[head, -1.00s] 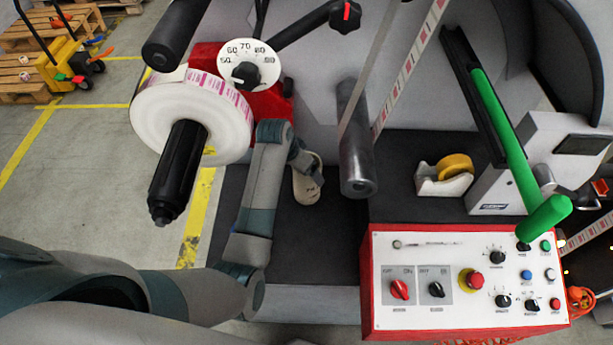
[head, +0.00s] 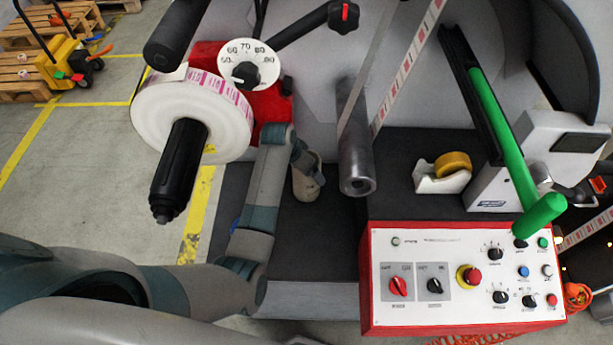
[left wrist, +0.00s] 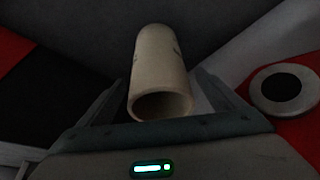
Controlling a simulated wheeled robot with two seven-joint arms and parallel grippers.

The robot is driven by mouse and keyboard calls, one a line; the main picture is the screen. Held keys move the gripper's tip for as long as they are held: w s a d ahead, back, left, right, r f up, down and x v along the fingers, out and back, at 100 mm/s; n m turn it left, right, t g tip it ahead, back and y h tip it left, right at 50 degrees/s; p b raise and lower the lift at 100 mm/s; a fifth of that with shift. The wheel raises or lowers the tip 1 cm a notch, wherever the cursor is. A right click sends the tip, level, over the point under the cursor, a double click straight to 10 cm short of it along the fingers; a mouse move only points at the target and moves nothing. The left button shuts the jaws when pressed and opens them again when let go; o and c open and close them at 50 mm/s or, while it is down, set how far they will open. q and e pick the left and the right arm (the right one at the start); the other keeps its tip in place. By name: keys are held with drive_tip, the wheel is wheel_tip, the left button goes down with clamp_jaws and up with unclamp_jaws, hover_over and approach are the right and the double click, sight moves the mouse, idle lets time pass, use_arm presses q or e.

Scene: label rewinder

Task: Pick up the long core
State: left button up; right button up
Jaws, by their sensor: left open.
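The core (head: 305,186), a beige hollow tube, sits on the dark deck of the machine. Its upper part is partly hidden by my left gripper (head: 309,160) in the head view. In the left wrist view the core (left wrist: 162,65) stands between the two fingers of my left gripper (left wrist: 160,95), its open end toward the camera. The fingers are apart, one on each side of it, and I cannot tell whether either touches it. My right gripper is not in view.
A white label roll (head: 165,115) on a black spindle stands left of my left forearm. A metal roller (head: 357,150) is close to the right of the core. The red-edged control panel (head: 465,275), tape dispenser (head: 443,174) and green bar (head: 505,135) lie further right.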

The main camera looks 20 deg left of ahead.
use_arm(q)
drive_tip(key=shift+p+x, duration=0.95)
drive_tip(key=shift+x, duration=1.55)
drive_tip(key=shift+w+d, duration=0.1)
drive_tip(key=shift+d, duration=0.05)
drive_tip(key=shift+r, duration=0.1)
drive_tip(key=c, duration=1.3)
